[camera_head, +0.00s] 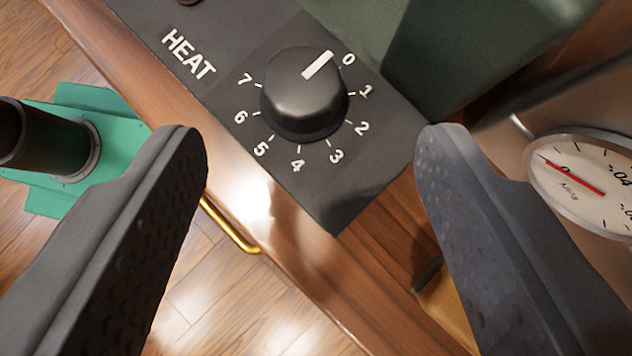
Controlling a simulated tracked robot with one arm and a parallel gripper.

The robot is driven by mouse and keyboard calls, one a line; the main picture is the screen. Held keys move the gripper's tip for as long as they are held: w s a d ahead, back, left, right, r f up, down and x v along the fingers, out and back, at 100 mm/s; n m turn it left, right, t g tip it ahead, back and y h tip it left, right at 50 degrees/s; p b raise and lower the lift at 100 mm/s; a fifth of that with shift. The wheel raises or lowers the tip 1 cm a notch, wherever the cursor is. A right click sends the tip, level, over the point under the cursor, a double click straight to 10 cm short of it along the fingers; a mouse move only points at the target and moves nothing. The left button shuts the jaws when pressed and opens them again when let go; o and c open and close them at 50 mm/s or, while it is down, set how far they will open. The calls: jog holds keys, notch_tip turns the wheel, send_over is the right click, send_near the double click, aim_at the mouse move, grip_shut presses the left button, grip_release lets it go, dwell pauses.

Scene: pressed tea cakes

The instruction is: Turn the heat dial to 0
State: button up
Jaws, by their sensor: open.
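The heat dial (303,97) is a round black knob on a dark panel (345,205) marked HEAT, with white numbers 0 to 7 around it. Its white pointer mark (318,65) points up and right, at or very near the 0. My gripper (313,140) is open, with one dark finger at the left and one at the right. The dial lies between and beyond the fingertips, and neither finger appears to touch it. Nothing is held between the fingers.
A round pressure gauge (585,185) with a red needle is at the right, near the right finger. A dark green block (460,50) stands behind the panel. A brass handle (232,228) is below the wooden edge. A green base with a black post (60,140) is at left.

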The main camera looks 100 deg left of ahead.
jog(key=shift+p+v, duration=1)
jog(key=shift+p, duration=1.05)
notch_tip(320, 180, up, 29)
jog(key=a+m+t+h+b, duration=0.2)
jog(key=m+t+h+b, duration=0.35)
jog(key=m+t, duration=0.4)
jog(key=s+a+r+m+t+h+b, duration=0.1)
jog(key=s+r+m+t+b, duration=0.2)
jog(key=s+r, duration=0.8)
jog(key=s+r+m+t+h+b, duration=0.2)
jog(key=s+r+m, duration=0.6)
jog(key=s+r, duration=0.4)
jog(key=s+t+b, duration=0.1)
jog(key=s+t, duration=0.1)
jog(key=s, duration=0.1)
jog(key=shift+a+t+b, duration=0.35)
jog(key=shift+a+b, duration=0.05)
